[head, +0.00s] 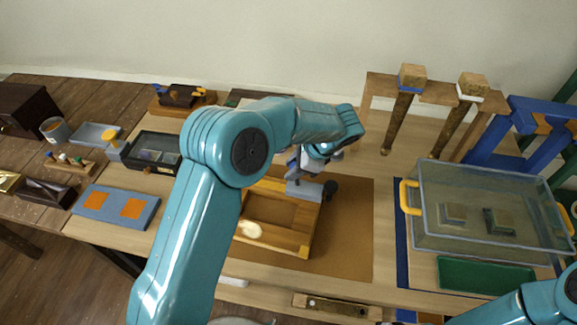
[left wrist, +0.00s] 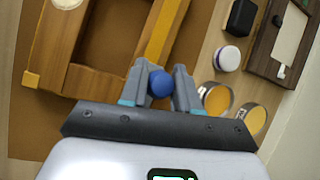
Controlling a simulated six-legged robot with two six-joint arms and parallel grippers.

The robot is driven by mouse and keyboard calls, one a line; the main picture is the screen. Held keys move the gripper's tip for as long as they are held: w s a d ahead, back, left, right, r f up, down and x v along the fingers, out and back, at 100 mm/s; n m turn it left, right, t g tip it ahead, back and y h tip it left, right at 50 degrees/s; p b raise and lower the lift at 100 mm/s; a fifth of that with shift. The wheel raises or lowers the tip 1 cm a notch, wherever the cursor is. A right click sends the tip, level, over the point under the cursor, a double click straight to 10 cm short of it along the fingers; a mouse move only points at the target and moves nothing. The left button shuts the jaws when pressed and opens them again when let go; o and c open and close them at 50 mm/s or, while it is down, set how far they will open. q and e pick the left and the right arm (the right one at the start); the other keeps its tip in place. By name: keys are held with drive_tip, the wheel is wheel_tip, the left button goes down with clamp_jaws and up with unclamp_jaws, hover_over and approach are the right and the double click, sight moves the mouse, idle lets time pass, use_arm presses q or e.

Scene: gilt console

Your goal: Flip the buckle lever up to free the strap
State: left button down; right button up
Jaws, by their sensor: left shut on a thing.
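My left gripper (head: 308,187) reaches down at the right side of an open wooden box (head: 308,220), partly hidden by my own arm. In the left wrist view its two fingers stand on either side of a round blue knob (left wrist: 161,83) and are shut on it. The knob sits beside the wooden rail of the box (left wrist: 164,38). I take the knob for the end of the buckle lever; its shaft and the strap are hidden or cannot be made out. My right arm shows at the lower right of the head view, but its gripper is outside the picture.
The box stands on a brown mat (head: 345,240), bare at its right. A clear bin (head: 480,240) with yellow handles stands further right, behind a green tray (head: 485,274). A spirit level (head: 336,306) lies at the front edge.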

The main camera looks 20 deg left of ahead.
use_arm(q)
drive_tip(key=shift+d+y, duration=0.5)
drive_tip(key=shift+y, duration=0.3)
drive_tip(key=shift+f, duration=0.1)
drive_tip(key=c, duration=0.8)
unclamp_jaws()
drive_tip(key=shift+c, duration=0.2)
drive_tip(key=v, duration=1.6)
drive_tip(key=shift+w, duration=0.2)
drive_tip(key=shift+d, duration=0.15)
